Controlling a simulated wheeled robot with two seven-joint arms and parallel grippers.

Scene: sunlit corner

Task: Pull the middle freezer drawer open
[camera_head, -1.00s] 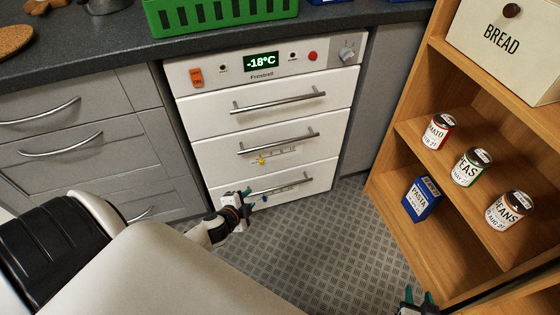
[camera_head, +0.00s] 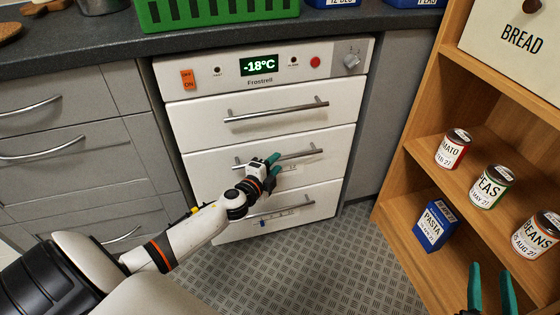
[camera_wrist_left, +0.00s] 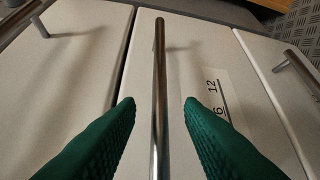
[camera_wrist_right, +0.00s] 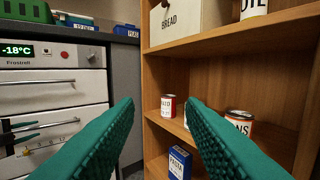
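The white freezer (camera_head: 262,83) has three drawers with bar handles, all of which look shut. The middle drawer (camera_head: 215,171) has a metal handle (camera_head: 300,154) and a scale strip, partly hidden by my left gripper (camera_head: 273,165). In the left wrist view the green fingers of my left gripper (camera_wrist_left: 160,105) are open, one on each side of the middle handle (camera_wrist_left: 159,60), with a gap on both sides. My right gripper (camera_head: 492,288) is open and empty in front of the wooden shelf; it also shows in the right wrist view (camera_wrist_right: 163,105).
The top drawer handle (camera_head: 277,109) and bottom drawer handle (camera_head: 280,209) lie above and below. A wooden shelf (camera_head: 400,160) stands at the right with cans, a blue pasta box (camera_head: 434,225) and a bread bin (camera_head: 510,45). Grey cabinets (camera_head: 70,150) stand left.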

